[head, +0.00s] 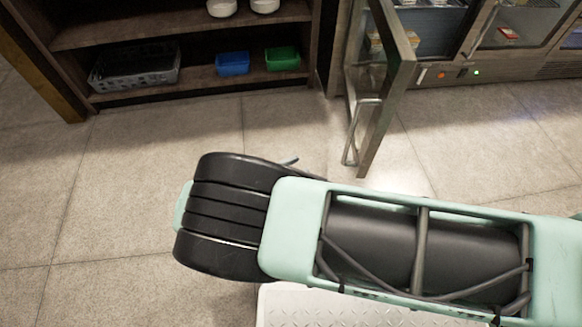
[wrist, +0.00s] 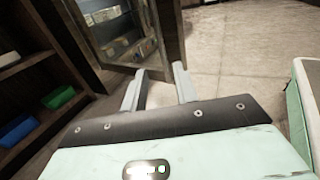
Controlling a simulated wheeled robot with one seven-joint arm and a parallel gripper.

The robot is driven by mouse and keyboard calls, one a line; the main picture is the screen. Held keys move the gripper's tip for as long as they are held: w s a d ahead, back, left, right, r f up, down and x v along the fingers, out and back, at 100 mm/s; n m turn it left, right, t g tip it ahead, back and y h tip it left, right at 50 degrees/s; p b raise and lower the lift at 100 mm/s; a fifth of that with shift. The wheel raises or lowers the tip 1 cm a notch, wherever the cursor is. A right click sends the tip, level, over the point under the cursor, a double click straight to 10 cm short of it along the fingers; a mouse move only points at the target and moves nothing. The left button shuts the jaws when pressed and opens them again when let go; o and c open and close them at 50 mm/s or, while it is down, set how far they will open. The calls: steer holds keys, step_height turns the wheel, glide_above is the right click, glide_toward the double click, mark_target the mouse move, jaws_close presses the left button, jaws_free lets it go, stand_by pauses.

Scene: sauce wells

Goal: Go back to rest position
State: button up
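My gripper (wrist: 158,88) shows in the wrist view with its two grey fingers apart and nothing between them. Floor and the lower part of the fridge area show beyond the fingers. In the head view my arm stretches across the lower right and middle, and its links hide the gripper almost wholly. The arm is over the open floor, in front of the shelf and the fridge.
A fridge door (head: 385,90) stands open toward me, with its handle low. The fridge (head: 440,72) is at the back right. A dark shelf (head: 180,85) at the back left holds a grey basket (head: 135,68), a blue bin (head: 233,64) and a green bin (head: 282,59). The floor (head: 100,210) at left is clear.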

steer(key=shift+r, duration=0.1)
stand_by(0.3)
steer(key=s+d+r+m+g+y+p, duration=0.1)
steer(key=s+d+r+m+g+y, duration=0.4)
steer(key=r, duration=0.5)
steer(key=s+d+r+m+g+y+p, duration=0.1)
steer(key=s+d+r+m+g+y, duration=0.1)
steer(key=s+d+r+m+y, duration=0.6)
steer(key=s+d+r+m+g+y+p, duration=0.15)
steer(key=r+m+g, duration=0.25)
steer(key=r, duration=0.8)
step_height(320, 180, up, 38)
steer(key=p, duration=3.8)
steer(key=shift+f+t+y, duration=0.25)
steer(key=shift+t+y, duration=0.05)
steer(key=shift+y, duration=0.15)
steer(key=shift+d, duration=0.1)
